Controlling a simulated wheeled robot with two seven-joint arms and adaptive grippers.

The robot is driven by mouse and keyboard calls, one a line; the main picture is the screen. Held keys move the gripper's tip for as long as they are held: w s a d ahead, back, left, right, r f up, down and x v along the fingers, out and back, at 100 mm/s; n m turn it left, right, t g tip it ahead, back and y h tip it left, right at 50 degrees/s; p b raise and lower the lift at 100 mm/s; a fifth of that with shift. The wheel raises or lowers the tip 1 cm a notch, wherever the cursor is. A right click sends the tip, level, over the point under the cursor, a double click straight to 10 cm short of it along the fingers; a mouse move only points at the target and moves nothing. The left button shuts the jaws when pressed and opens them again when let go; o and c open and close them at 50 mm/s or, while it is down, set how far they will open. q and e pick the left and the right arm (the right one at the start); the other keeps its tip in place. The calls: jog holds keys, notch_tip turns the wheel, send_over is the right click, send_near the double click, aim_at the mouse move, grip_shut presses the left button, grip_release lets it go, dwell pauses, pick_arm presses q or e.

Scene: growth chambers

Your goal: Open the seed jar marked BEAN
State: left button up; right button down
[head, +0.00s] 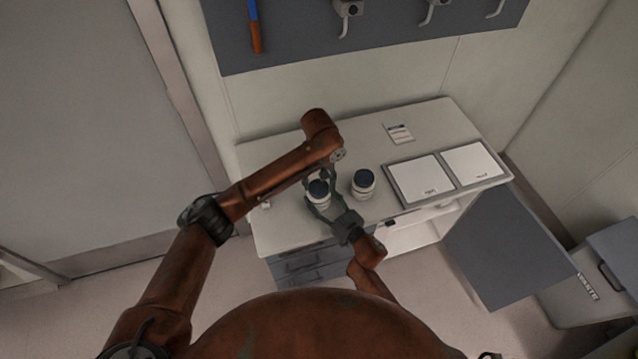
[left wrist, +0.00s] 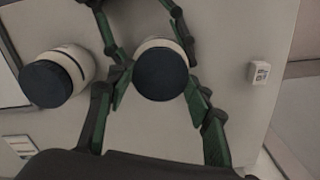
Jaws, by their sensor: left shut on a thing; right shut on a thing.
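Two white seed jars with dark blue lids stand on the white counter. The left jar (head: 318,203) is between both my grippers; its lid (left wrist: 161,74) faces the left wrist camera. My left gripper (head: 319,184) comes down from above and is shut on this jar at its lid. My right gripper (head: 321,202) comes from the front and is shut around the jar's body; its fingers also show at the top of the left wrist view. The other jar (head: 363,184) stands apart to the right, lid on, and also shows in the left wrist view (left wrist: 58,77). No BEAN marking is readable on either jar.
Two white trays (head: 391,186) lie on the counter's right side, and a small card (head: 398,133) lies behind. A small white block (head: 265,204) sits near the left edge. A grey cabinet door (head: 505,250) hangs open at front right. A hook board (head: 385,35) is on the wall.

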aim_at(319, 186)
jog(key=shift+d+f, duration=0.15)
jog(key=shift+f, duration=0.3)
pick_arm(q)
jog(key=shift+r, duration=3.1)
pick_arm(e)
jog(key=c, duration=1.2)
grip_release()
jog(key=shift+c, duration=0.2)
pick_arm(q)
jog(key=shift+f, duration=0.1)
pick_arm(e)
jog(key=o, duration=0.3)
jog(key=shift+r, duration=0.1)
jog(key=shift+o, duration=1.3)
jog(key=shift+r, duration=0.15)
